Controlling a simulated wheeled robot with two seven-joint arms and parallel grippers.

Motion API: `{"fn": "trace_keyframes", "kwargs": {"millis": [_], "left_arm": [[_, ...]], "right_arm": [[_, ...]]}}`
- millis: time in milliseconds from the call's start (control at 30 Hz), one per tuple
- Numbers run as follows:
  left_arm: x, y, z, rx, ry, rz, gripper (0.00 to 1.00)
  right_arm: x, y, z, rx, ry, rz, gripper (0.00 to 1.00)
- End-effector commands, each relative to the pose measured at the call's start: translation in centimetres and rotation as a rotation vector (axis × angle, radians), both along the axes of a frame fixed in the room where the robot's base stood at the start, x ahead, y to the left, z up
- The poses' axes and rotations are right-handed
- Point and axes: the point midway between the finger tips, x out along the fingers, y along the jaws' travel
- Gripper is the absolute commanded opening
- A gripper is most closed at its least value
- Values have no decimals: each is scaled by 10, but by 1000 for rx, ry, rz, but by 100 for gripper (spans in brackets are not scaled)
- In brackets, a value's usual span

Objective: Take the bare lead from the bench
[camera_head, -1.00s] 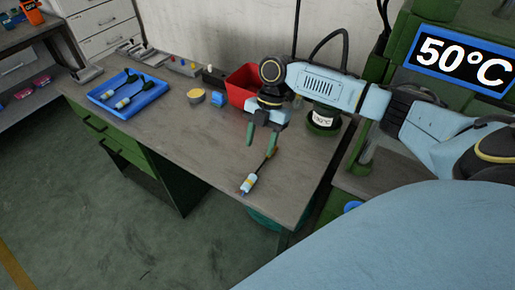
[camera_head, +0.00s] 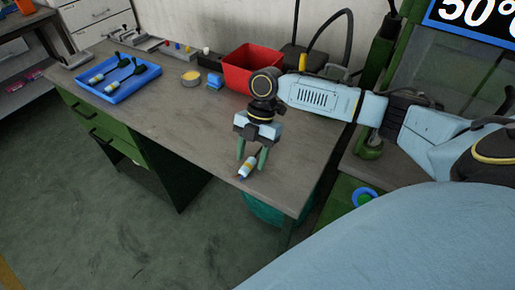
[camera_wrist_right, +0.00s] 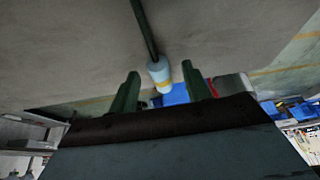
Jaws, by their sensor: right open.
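The bare lead (camera_head: 248,166) lies on the bench (camera_head: 190,138) near its front edge. It has a pale cylindrical end with a yellow band and a dark cable. My right gripper (camera_head: 252,155) is open, pointing down over the lead, and hides most of the cable in the head view. In the right wrist view, the pale end of the lead (camera_wrist_right: 160,74) lies in line with the gap between the open fingers (camera_wrist_right: 160,76), with the dark cable running away from it. The fingers are not closed on it. My left gripper is not in view.
A blue tray (camera_head: 151,81) holding two similar leads stands at the bench's left. A red bin (camera_head: 249,66), a small blue block (camera_head: 215,82) and a yellow-topped tin (camera_head: 191,77) stand toward the back. The bench between tray and gripper is clear.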

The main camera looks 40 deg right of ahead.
Motion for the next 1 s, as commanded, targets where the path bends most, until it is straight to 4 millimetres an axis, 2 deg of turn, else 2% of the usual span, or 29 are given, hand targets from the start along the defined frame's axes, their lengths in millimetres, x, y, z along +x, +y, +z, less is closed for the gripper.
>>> {"fn": "trace_keyframes", "kwargs": {"millis": [33, 300, 667, 900, 1000], "left_arm": [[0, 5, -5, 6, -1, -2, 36], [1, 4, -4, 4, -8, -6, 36], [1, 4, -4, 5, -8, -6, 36], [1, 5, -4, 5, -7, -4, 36], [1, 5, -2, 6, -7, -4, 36]], "right_arm": [[-1, 1, -6, 1, -1, 1, 48], [-1, 2, -5, 0, -1, 0, 48], [-1, 2, -6, 0, -1, 0, 1], [-1, 2, -5, 1, -1, 1, 0], [0, 2, 3, 1, -3, 0, 0]]}}
